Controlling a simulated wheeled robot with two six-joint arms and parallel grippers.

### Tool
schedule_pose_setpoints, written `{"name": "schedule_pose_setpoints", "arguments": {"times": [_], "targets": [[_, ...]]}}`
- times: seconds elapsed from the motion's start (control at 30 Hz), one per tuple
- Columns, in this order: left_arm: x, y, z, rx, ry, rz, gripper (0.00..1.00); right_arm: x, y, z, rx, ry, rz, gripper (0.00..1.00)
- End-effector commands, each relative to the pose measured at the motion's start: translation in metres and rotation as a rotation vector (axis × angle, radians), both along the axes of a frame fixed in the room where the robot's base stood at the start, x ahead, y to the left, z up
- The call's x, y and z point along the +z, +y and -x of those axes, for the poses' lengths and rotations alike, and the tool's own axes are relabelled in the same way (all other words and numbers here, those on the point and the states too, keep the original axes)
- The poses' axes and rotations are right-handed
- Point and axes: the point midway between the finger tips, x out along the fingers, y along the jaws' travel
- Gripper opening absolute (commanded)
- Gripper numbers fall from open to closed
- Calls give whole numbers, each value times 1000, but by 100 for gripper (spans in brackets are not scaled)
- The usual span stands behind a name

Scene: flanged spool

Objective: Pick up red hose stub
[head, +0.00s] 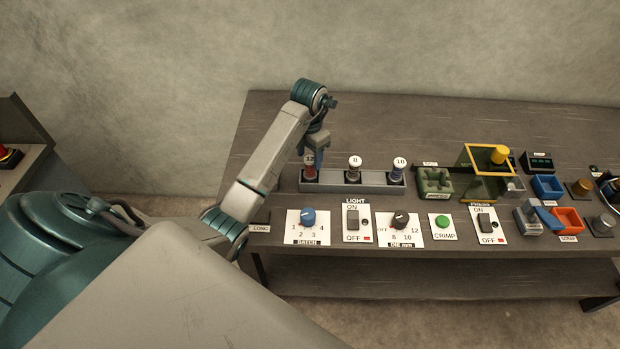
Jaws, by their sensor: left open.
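A red stub with a white cap marked 12 (310,171) stands upright in the leftmost place of a grey rack (381,185) on the table; it looks like the red hose stub. My left gripper (317,150) is open and is right at this stub, by its top. The arm and gripper hide part of the area around it, and I cannot tell whether the fingers touch it. My right gripper is not in view.
In front of the rack are a blue knob (308,217), light switch (352,224), dark knob (400,220) and green crimp button (442,221). A green block (434,183), yellow-framed station (464,162), blue bin (547,187) and orange bin (567,220) stand right. The table's back is clear.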

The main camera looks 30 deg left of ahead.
Motion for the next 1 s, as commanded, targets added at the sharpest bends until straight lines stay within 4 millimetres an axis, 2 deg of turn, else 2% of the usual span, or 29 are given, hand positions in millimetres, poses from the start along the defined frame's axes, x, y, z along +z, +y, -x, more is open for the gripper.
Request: {"name": "schedule_pose_setpoints", "arguments": {"times": [0.03,0.23,0.53,0.8,1.0], "targets": [[-12,-1,1,0,1,1,52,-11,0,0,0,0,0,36],[-39,-4,2,0,3,0,52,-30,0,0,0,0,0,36],[-42,-4,2,-1,1,1,52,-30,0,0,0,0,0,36],[-42,-4,1,-1,0,1,0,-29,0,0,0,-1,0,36],[-41,-4,1,-1,-1,0,0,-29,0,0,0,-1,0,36]]}}
